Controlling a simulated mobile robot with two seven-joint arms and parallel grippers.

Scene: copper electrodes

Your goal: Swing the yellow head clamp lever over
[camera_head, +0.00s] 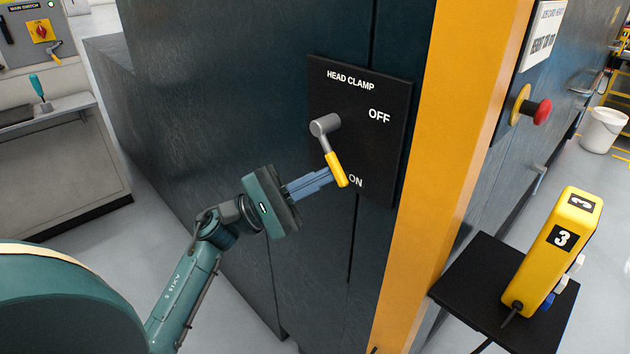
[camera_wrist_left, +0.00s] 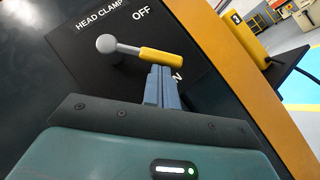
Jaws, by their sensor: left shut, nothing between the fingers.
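The head clamp lever (camera_head: 336,168) has a grey hub and a yellow grip, and sits on a black panel (camera_head: 340,92) marked HEAD CLAMP, OFF and ON. Its grip points down and slightly right, with its end beside the ON mark. My left gripper (camera_head: 328,177) is shut and empty, its blue fingertips at the left side of the yellow grip. In the left wrist view the lever (camera_wrist_left: 160,57) crosses just beyond the fingertips (camera_wrist_left: 162,72). I cannot tell whether they touch it. My right gripper is not in view.
A yellow-orange post (camera_head: 455,130) stands right of the panel. Beyond it are a red emergency button (camera_head: 540,112) and a yellow pendant marked 3 (camera_head: 553,250) on a black shelf (camera_head: 480,285). A bench (camera_head: 60,150) stands at the far left.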

